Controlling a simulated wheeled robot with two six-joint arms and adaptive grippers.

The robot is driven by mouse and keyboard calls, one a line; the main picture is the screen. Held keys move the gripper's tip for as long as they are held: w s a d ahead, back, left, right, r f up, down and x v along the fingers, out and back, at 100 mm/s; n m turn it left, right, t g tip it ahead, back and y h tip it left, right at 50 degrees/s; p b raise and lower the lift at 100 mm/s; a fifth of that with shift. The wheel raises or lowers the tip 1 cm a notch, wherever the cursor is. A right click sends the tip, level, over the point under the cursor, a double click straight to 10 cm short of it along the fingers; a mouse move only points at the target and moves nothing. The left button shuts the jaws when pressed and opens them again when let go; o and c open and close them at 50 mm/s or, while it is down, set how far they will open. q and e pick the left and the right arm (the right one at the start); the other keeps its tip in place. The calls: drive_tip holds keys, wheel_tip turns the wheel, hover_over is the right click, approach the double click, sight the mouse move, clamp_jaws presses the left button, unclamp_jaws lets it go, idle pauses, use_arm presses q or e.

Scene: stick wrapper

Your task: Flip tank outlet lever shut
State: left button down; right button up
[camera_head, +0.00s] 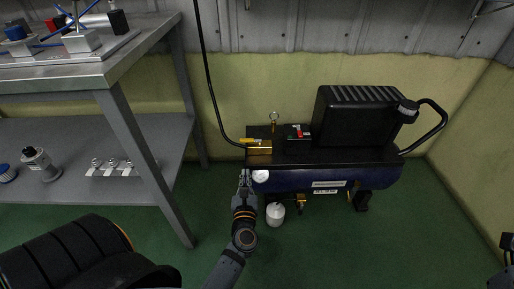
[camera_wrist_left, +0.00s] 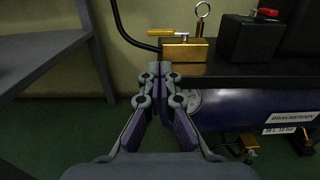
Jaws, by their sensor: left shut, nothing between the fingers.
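The outlet valve is a brass block (camera_head: 259,148) at the left end of the black top of the air compressor, whose tank (camera_head: 330,181) is dark blue. Its yellow lever (camera_head: 250,140) lies about level over the block and points left, above the black hose; the lever also shows in the left wrist view (camera_wrist_left: 168,34). My left gripper (camera_head: 244,174) is shut and empty, in front of and below the valve, apart from the lever. In the left wrist view its fingertips (camera_wrist_left: 160,69) are together just below the hose end. My right gripper is not clearly visible.
A metal workbench (camera_head: 115,62) with a lower shelf stands at left. Black tyres (camera_head: 75,258) lie at the lower left. A gauge (camera_head: 260,176), a ring-topped pin (camera_head: 274,118) and a red-topped switch box (camera_head: 298,132) are near the valve.

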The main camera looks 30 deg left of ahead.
sight(246, 142)
use_arm(q)
drive_tip(key=b+x, duration=0.1)
drive_tip(key=x, duration=1.1)
drive_tip(key=shift+w+a+b, duration=0.2)
drive_tip(key=shift+w+b, duration=0.15)
drive_tip(key=shift+w, duration=0.05)
drive_tip(key=shift+w+a, duration=0.3)
drive_tip(key=shift+w, duration=0.2)
